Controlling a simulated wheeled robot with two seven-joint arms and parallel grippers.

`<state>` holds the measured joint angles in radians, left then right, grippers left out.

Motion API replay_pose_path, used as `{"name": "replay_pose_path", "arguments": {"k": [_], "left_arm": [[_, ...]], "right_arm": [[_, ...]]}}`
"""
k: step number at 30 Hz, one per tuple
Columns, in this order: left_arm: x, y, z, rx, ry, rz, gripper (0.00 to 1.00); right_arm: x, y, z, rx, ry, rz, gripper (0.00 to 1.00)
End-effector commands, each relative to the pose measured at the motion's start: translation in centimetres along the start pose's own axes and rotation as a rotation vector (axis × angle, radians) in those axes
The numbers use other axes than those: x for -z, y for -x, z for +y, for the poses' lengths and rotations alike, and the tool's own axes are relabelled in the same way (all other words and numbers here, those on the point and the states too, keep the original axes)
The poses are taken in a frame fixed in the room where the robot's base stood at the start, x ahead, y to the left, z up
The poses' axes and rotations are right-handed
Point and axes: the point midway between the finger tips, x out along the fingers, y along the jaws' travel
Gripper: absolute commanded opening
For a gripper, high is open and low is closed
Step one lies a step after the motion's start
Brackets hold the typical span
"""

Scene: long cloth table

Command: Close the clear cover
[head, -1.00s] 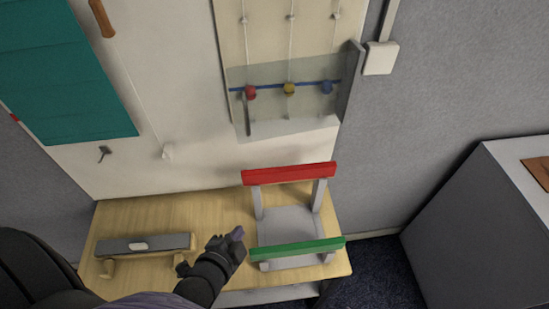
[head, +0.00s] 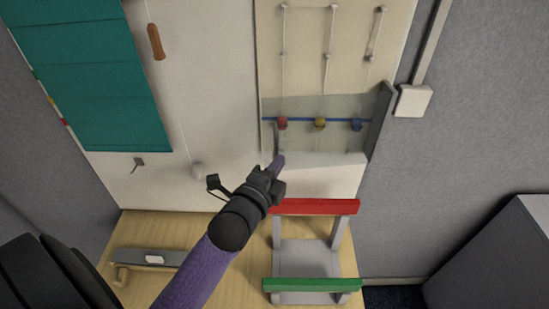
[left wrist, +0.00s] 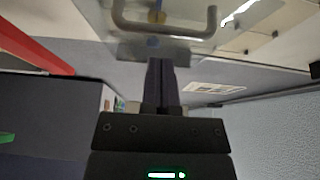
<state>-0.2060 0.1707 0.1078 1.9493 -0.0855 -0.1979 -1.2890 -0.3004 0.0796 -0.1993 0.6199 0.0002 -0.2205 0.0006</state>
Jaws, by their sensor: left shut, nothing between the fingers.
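The clear cover (head: 340,141) is a see-through panel low on the cream wall panel, at the upper right of the head view. A red, a yellow and a blue knob on a blue line show through it. In the left wrist view, the clear cover (left wrist: 190,48) is ahead of my fingers, with a grey bar handle (left wrist: 165,30) at the top. My left gripper (head: 276,164) is shut and empty, just below the cover's lower left corner. Its dark fingers also show in the left wrist view (left wrist: 161,80). I cannot tell whether they touch the cover. My right gripper is out of view.
A grey stand with a red bar (head: 320,207) and a green bar (head: 312,285) stands on the wooden table (head: 215,225), right of my left arm. A grey block on wood (head: 150,258) lies at left. A teal panel (head: 95,80) hangs on the wall.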

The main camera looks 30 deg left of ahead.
Motion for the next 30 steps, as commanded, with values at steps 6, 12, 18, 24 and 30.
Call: {"name": "replay_pose_path", "arguments": {"k": [6, 12, 18, 24, 30], "left_arm": [[-1.1, -1.0, 0.0, -0.001, 0.001, -0.001, 0.0], [-1.1, -1.1, 0.1, -0.001, 0.002, -0.001, 0.0], [-2.1, -1.8, 0.0, 0.0, -0.003, 0.001, 0.0], [-4.5, -3.6, 0.0, 0.0, -0.001, 0.001, 0.0], [-4.8, -3.9, 0.0, -0.001, 0.002, 0.0, 0.0]], "right_arm": [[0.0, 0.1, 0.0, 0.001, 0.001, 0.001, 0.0], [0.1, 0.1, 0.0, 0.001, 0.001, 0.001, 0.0], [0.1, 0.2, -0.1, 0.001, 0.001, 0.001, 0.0], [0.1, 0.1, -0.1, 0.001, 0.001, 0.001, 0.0], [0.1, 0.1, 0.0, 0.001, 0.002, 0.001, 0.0]]}}
